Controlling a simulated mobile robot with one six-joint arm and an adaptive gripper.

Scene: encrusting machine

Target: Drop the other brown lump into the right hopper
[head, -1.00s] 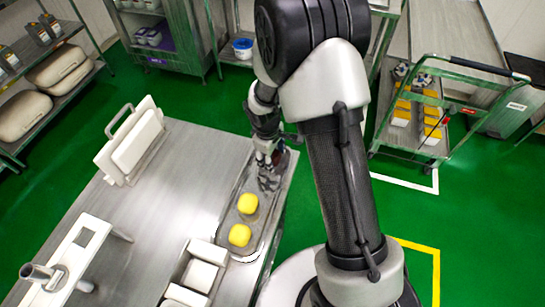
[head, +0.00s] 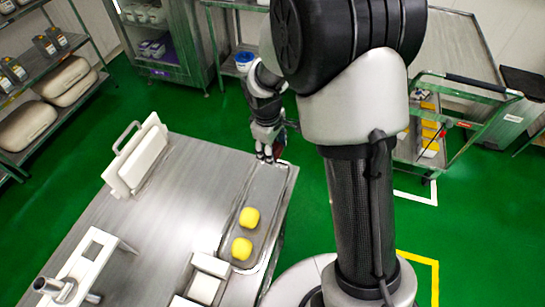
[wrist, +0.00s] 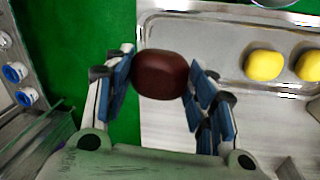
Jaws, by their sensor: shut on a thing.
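My gripper (wrist: 162,88) is shut on a dark brown lump (wrist: 160,74), which sits between the blue-padded fingers in the wrist view. In the head view my gripper (head: 267,155) is at the far end of the metal tray (head: 282,178), and the lump cannot be made out there. In the wrist view the tray (wrist: 215,25) lies to the right of the held lump, with green floor to its left. No hopper can be identified with certainty in either view.
Two yellow lumps (head: 245,232) lie in the tray's near half. The metal table (head: 175,185) carries a white handled panel (head: 135,157), a white frame with a tube (head: 80,268) and white boxes (head: 207,278). A trolley (head: 440,125) stands at the right.

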